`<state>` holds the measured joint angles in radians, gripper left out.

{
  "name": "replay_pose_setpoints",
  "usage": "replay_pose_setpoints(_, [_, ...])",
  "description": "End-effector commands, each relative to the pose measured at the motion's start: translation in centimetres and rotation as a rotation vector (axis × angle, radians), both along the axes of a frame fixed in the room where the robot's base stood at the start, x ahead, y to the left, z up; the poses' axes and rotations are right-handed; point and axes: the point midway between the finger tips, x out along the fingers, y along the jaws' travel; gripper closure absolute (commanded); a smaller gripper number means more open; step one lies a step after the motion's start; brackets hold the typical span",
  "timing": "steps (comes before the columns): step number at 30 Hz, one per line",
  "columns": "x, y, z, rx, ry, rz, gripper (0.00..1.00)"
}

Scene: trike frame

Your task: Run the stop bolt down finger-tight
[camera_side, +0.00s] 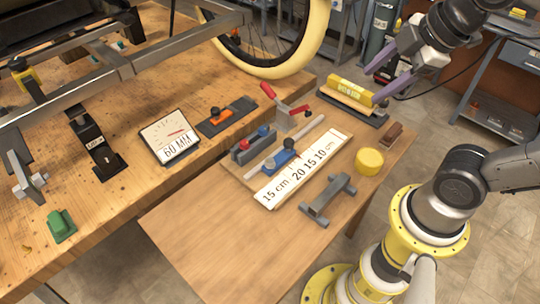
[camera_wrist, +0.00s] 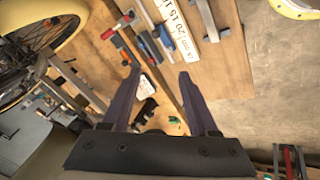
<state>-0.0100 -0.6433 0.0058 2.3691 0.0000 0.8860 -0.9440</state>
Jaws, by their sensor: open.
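No part is plainly marked as the stop bolt, and I cannot tell which one it is. A black bracket with a small white label (camera_side: 95,142) stands on the left bench; it also shows low between my fingers in the wrist view (camera_wrist: 146,108). A blue slider with a black knob (camera_side: 280,160) sits on a grey rod at the scale board (camera_side: 266,197). My gripper (camera_side: 372,86) is at the upper right in the side view, its purple fingers spread. In the wrist view the gripper (camera_wrist: 158,76) is open and empty, well above the bench.
A yellow block (camera_side: 352,91) on a dark base appears near my fingertips in the side view. A "60 MM" dial card (camera_side: 170,137), red-handled clamp (camera_side: 285,108), yellow round part (camera_side: 369,161) and green block (camera_side: 61,225) stand around. The front tabletop (camera_side: 220,250) is clear.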

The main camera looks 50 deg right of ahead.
Motion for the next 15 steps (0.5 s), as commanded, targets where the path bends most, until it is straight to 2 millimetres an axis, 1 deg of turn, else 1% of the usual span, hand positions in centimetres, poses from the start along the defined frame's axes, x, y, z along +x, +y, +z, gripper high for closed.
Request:
replay_pose_setpoints(1, [1.2, 0.2, 0.2, -0.055, 0.014, 0.103, 0.40])
replay_pose_setpoints(4, [3.5, 0.5, 0.5, -0.166, 0.040, 0.320, 0.40])
replay_pose_setpoints(8, [7.2, 1.2, 0.1, -0.300, 0.085, 0.616, 0.40])
replay_pose_setpoints(11, [10.3, 2.0, -1.1, -0.387, 0.127, 0.850, 0.40])
replay_pose_setpoints(12, [11.6, 2.3, -1.7, -0.416, 0.143, 0.941, 0.40])
replay_pose_setpoints(14, [13.3, 2.9, -2.8, -0.451, 0.169, 1.066, 0.40])
replay_pose_setpoints(15, [14.5, 3.3, -3.7, -0.469, 0.186, 1.143, 0.40])
